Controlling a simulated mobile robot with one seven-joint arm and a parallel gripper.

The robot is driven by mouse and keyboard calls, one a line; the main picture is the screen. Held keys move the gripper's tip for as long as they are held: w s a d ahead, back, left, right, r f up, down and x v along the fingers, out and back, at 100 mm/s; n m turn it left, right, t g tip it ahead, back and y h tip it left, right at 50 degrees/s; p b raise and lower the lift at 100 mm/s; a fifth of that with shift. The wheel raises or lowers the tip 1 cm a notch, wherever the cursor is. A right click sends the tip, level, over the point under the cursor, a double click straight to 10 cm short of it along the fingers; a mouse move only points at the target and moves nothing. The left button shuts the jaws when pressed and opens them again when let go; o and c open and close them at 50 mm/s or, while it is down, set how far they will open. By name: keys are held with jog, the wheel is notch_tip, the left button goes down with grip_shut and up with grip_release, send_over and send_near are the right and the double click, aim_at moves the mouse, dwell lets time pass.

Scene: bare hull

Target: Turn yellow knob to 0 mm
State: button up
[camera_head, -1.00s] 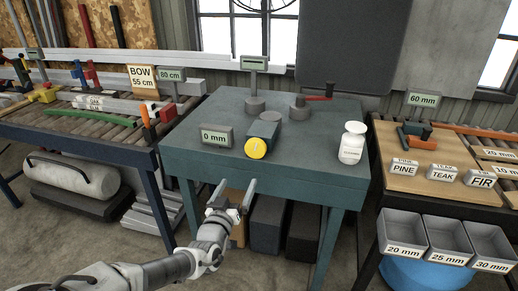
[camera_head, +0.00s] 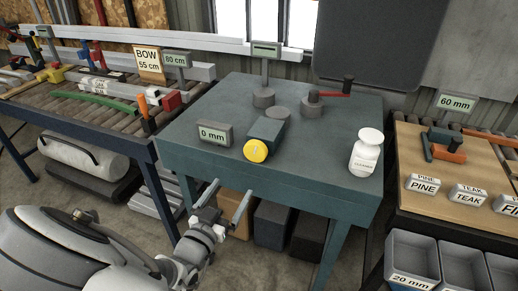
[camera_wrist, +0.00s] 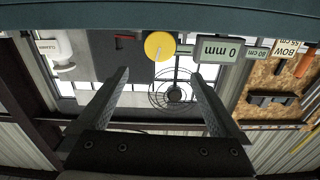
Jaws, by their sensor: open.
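The yellow knob (camera_head: 256,151) is on the front end of a dark green block (camera_head: 266,131) on the green table (camera_head: 200,156). A small grey display (camera_head: 214,134) left of it reads 0 mm. In the wrist view, which is upside down, the yellow knob (camera_wrist: 159,46) shows beyond the fingertips, near the display (camera_wrist: 217,50). My gripper (camera_head: 225,190) is open and empty, in front of the table's front edge and below the knob. It also shows in the wrist view (camera_wrist: 160,85), with nothing between its fingers.
A white bottle (camera_head: 366,152) stands at the table's right front. Grey bins (camera_head: 412,262) are at lower right. A roller bench (camera_head: 75,100) is on the left.

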aim_at(254, 154)
jog(key=b+x, duration=0.1)
jog(key=x, duration=1.6)
jog(key=c, duration=1.1)
